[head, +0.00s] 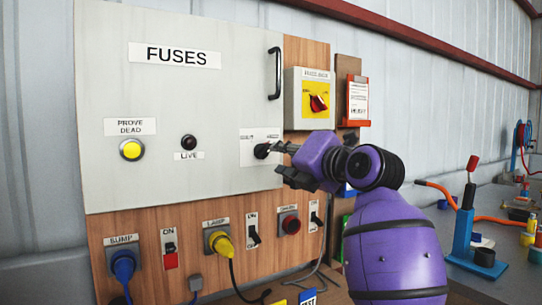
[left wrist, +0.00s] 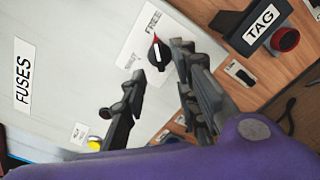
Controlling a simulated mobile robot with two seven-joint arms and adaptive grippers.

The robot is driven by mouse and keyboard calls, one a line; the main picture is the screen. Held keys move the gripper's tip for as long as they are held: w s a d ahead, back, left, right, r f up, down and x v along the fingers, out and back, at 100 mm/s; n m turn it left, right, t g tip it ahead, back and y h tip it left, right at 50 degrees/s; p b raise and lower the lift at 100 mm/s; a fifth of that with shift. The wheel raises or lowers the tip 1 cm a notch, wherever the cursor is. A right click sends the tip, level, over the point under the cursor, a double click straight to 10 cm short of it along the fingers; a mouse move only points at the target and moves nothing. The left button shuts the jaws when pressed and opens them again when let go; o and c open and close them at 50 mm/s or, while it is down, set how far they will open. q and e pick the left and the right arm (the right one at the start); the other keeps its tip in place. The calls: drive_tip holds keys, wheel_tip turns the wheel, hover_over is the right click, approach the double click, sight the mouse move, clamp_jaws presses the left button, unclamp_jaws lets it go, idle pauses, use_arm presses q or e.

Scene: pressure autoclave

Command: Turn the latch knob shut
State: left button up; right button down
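The latch knob (head: 262,151) is a small round black knob on a white label plate on the grey FUSES panel door (head: 200,90). In the left wrist view the knob (left wrist: 158,54) has a white bar and a red tip, which points towards the word FREE; a second word stands to its left. My left gripper (head: 279,162) is right at the knob in the head view and hides part of its plate. In the left wrist view its fingers (left wrist: 157,64) are apart, with the knob seen between their tips. I cannot tell whether they touch it. My right gripper is not in view.
A door handle (head: 274,73) and a yellow-red rotary switch (head: 318,103) are above the gripper. Below are a yellow plug (head: 219,243), a blue plug (head: 123,264) and toggles. A yellow button (head: 131,150) is on the left. A cluttered bench (head: 450,255) stands right.

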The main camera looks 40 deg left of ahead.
sight(268, 151)
use_arm(q)
drive_tip(key=x, duration=0.6)
drive_tip(key=shift+a, duration=0.3)
clamp_jaws()
